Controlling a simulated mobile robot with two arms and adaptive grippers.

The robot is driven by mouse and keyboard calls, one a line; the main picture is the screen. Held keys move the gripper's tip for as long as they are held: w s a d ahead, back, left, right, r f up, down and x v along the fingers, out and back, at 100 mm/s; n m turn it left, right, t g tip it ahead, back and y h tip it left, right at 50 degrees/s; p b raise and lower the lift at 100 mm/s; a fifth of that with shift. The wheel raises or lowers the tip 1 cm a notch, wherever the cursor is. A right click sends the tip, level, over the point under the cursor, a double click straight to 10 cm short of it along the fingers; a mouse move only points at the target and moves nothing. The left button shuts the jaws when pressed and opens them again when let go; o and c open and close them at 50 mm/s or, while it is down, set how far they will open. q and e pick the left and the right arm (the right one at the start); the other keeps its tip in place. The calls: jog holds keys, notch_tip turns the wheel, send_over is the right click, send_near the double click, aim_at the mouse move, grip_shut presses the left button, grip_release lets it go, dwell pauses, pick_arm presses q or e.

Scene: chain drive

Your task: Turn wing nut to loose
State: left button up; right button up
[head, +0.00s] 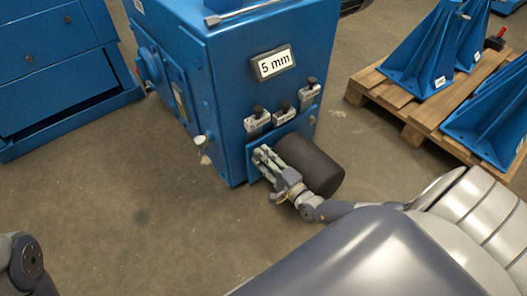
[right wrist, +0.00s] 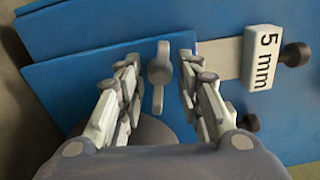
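The grey wing nut (right wrist: 159,72) shows in the right wrist view, on the face of a blue plate (right wrist: 95,52). Its wings run roughly up and down in that picture. My right gripper (head: 262,156) is at the low front of the blue machine (head: 225,75). Its two fingers are open, one on each side of the wing nut, with a visible gap to it on both sides. In the head view the fingers hide the nut. My left gripper is out of view; only a piece of my left arm shows at the lower left.
A black cylinder (head: 312,165) sticks out right beside my right gripper. Small labelled blocks with black knobs (head: 284,112) sit above it, below a "5 mm" sign (head: 273,63). A wooden pallet (head: 405,105) with blue brackets stands at right. A blue cabinet (head: 60,60) stands at left, with bare floor between.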

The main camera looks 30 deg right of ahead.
jog(key=s, duration=1.2)
jog(key=shift+d, duration=0.45)
